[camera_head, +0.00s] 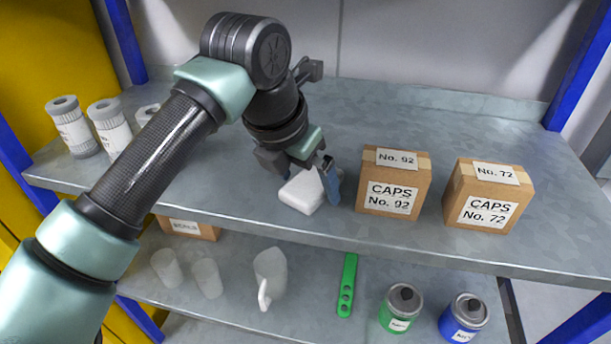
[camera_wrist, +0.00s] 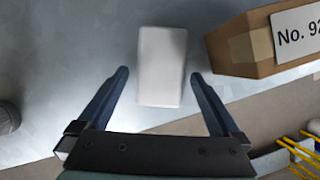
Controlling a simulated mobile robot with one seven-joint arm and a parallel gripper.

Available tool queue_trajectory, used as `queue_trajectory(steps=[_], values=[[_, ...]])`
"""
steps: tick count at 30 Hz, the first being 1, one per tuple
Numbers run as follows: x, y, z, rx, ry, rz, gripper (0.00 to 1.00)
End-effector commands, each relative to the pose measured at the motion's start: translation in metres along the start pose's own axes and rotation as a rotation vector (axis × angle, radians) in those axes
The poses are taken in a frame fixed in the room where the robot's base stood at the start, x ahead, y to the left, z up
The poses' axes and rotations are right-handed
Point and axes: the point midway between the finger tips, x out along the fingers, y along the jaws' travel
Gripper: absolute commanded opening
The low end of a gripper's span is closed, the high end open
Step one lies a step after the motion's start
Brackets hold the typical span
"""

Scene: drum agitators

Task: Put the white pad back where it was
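The white pad (camera_head: 301,193) lies flat on the upper shelf near its front edge, just left of the No. 92 box. In the wrist view the white pad (camera_wrist: 161,66) sits between the two blue fingers, with a small gap on each side. My gripper (camera_wrist: 158,74) is open, reaching down over the pad from behind its near end. In the head view my gripper (camera_head: 318,178) is at the pad, one blue finger on its right side; the other finger is mostly hidden.
The box No. 92 (camera_head: 393,184) stands close to the right of my gripper, and the box No. 72 (camera_head: 488,196) farther right. Several white-labelled cylinders (camera_head: 71,126) stand at the left. The shelf behind the boxes is clear. The lower shelf holds a jug (camera_head: 270,275) and cans (camera_head: 400,308).

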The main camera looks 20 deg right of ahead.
Motion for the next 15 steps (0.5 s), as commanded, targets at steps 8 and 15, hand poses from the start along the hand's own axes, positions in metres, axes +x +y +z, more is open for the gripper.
queue_trajectory(steps=[8,15], values=[[-0.01,0.001,0.0,0.0,-0.001,0.004,1.0],[-0.058,0.001,-0.001,0.001,-0.002,0.007,1.0]])
